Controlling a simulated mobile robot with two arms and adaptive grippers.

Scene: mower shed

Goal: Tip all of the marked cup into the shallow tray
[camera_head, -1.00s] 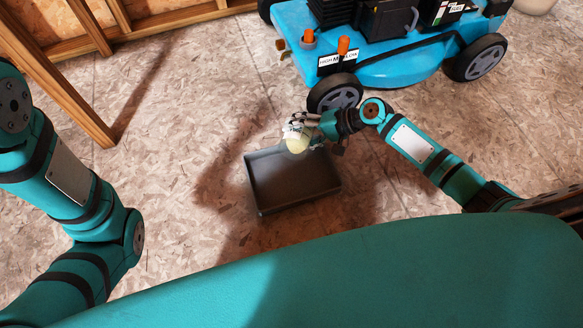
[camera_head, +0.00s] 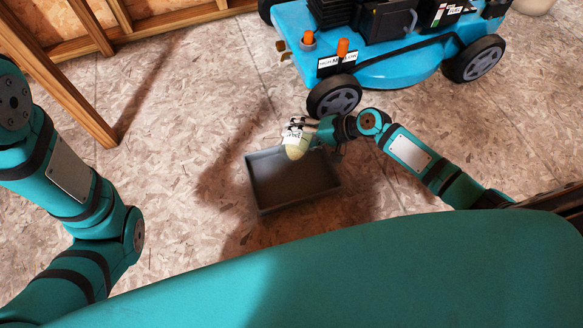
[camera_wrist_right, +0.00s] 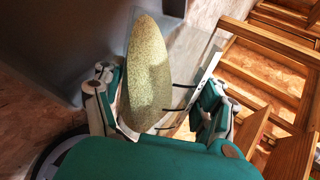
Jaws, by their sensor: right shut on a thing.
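The marked cup (camera_head: 293,139) carries a white label with dark writing and is held in my right gripper (camera_head: 306,132) above the back part of the shallow tray (camera_head: 292,186). The tray is dark grey, and the floor of it that shows looks empty. In the right wrist view the cup (camera_wrist_right: 190,57) is clear and tilted, with a pale yellow, grainy mass (camera_wrist_right: 148,75) along one side. My right gripper's fingers (camera_wrist_right: 155,108) are shut on the cup from both sides. I cannot tell whether any grains are falling. My left gripper is out of view.
A blue mower (camera_head: 385,50) stands behind the tray, its near front wheel (camera_head: 334,95) close to my right gripper. Wooden wall studs (camera_head: 62,75) rise at the left. The board floor (camera_head: 180,190) left of the tray is clear.

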